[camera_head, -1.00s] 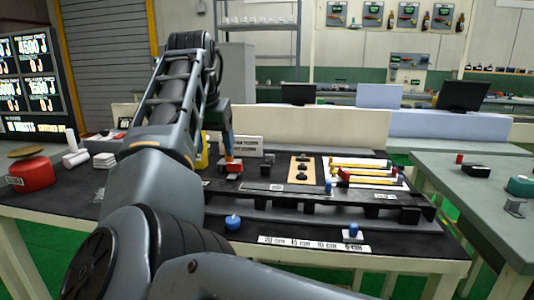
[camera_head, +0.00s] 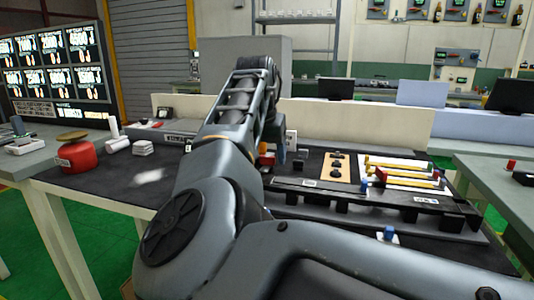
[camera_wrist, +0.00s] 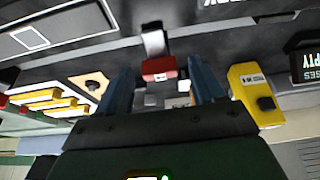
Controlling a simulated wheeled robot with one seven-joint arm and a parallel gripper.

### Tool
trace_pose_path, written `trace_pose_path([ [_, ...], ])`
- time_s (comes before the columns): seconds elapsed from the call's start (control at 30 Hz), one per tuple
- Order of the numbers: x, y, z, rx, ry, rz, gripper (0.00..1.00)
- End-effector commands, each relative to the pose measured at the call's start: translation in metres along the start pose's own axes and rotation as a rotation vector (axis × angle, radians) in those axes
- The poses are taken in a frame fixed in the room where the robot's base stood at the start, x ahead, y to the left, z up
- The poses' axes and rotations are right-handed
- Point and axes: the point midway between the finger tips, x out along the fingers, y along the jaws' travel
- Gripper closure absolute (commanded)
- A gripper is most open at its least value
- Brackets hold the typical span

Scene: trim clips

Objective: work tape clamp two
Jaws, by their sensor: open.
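My gripper (camera_wrist: 162,78) is open, with its two blue fingers apart. A small red block (camera_wrist: 160,68) on a grey metal strip shows between the fingers in the wrist view; I cannot tell how near it is in depth. A yellow block (camera_wrist: 255,95) with a white label and a black knob lies just right of the fingers. In the head view my gripper (camera_head: 282,152) is over the dark workbench, behind a long black rail (camera_head: 375,196). My arm hides much of the bench there. No label in view clearly reads clamp two.
Yellow-handled tools (camera_head: 400,172) lie on a white sheet beside a wooden plate (camera_head: 340,167) with dark knobs. A blue knob (camera_head: 389,233) stands at the front edge. A red round weight (camera_head: 76,155) sits at the left. The bench between it and my arm is mostly bare.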

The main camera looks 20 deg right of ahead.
Motion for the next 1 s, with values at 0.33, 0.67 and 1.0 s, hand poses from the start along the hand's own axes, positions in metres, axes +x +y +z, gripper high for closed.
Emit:
trace_pose_path([
  [0.33, -0.0001, 0.0002, -0.0001, 0.001, 0.0, 0.0, 0.54],
  [0.67, -0.0001, 0.0004, 0.0, 0.001, 0.0, 0.001, 0.86],
  [1.0, -0.0016, 0.0019, -0.001, -0.037, -0.001, -0.013, 0.88],
])
